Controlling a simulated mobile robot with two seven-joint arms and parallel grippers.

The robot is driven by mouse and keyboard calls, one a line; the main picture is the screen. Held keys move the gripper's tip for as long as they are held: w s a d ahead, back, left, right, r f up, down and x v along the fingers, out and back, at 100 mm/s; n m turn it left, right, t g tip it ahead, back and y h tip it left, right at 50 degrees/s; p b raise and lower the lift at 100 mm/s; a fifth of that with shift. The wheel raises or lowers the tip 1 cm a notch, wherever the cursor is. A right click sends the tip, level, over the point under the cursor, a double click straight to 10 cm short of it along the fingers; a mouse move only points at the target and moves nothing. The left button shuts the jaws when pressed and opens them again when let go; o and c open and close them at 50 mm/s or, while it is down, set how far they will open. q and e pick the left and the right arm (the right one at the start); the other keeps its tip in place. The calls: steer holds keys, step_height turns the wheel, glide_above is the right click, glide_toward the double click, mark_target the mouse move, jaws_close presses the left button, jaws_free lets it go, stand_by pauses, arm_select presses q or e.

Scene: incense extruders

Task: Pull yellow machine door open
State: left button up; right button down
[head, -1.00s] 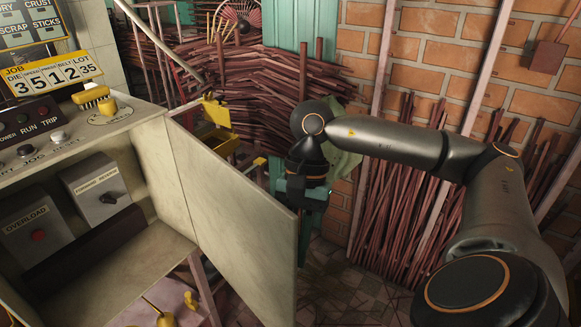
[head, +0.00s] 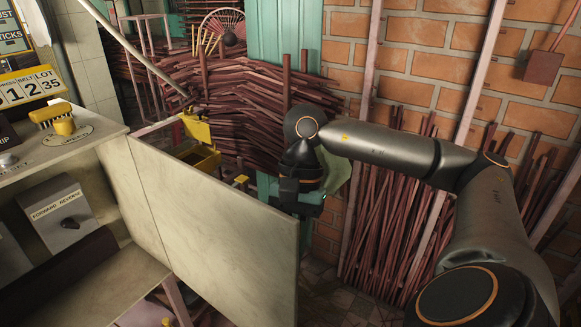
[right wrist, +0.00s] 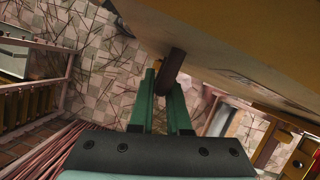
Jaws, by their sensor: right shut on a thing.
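The machine door (head: 215,220) stands open, swung out to the right of the cabinet, its pale inner face towards me in the head view. Its yellow outer face (right wrist: 235,40) fills the upper right of the right wrist view. A dark bar handle (right wrist: 172,70) sticks out from that face. My right gripper (right wrist: 165,95) is shut on the handle, its green fingers on both sides of it. In the head view my right gripper (head: 299,196) is beyond the door's free edge, which hides its fingertips. My left gripper is not in view.
The cabinet's open compartment (head: 95,275) holds a forward-reverse switch box (head: 62,215). Bundles of dark red sticks (head: 400,200) lean on the brick wall behind my right arm. A yellow bin (head: 198,158) stands behind the door.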

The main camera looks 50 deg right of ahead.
stand_by(0.3)
steer(key=c, duration=0.9)
jaws_free()
steer(key=p+v, duration=0.4)
steer(key=v, duration=0.8)
steer(key=shift+r, duration=0.25)
steer(key=shift+w, duration=0.1)
